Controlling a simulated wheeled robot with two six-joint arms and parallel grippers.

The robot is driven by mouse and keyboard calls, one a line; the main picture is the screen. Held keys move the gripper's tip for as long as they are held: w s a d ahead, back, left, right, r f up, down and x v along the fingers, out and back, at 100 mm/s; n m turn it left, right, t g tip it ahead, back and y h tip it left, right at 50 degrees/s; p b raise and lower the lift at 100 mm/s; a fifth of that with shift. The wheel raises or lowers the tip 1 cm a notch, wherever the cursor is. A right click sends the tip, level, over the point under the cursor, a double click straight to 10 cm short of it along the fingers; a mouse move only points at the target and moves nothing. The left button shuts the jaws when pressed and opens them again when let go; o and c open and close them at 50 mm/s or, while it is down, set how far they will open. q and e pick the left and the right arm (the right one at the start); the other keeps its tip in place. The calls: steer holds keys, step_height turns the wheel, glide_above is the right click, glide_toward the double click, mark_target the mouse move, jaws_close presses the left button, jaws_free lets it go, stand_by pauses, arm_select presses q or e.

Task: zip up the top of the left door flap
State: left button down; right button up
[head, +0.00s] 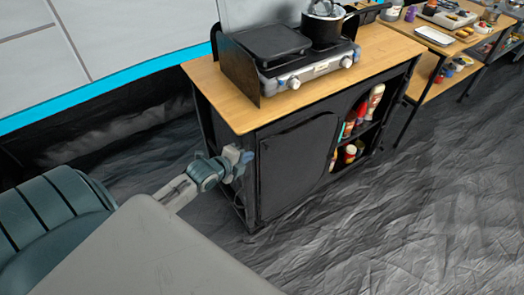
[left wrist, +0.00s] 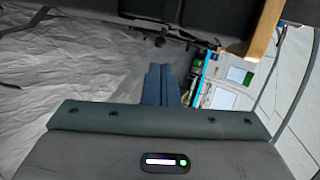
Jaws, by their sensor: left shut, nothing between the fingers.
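The cabinet's left door flap (head: 295,168) is a black fabric panel hanging over the left compartment, with a curved seam along its top. A zipper pull is too small to make out. My left gripper (head: 243,158) is at the cabinet's front left edge, beside the upper left part of the flap. Its blue fingers (left wrist: 161,85) are shut together with nothing between them. Whether they touch the fabric cannot be told. My right gripper is in neither view.
The cabinet's wooden top (head: 222,95) holds a camping stove (head: 305,72) and a black pot (head: 322,28). The right compartment is open, with several bottles (head: 375,98). Another wooden table (head: 440,45) stands to the right. Wrinkled dark floor (head: 420,220) is clear in front.

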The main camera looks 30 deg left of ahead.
mark_target(267, 149)
arm_select(q)
steer(key=p+x, duration=0.1)
steer(key=x, duration=0.7)
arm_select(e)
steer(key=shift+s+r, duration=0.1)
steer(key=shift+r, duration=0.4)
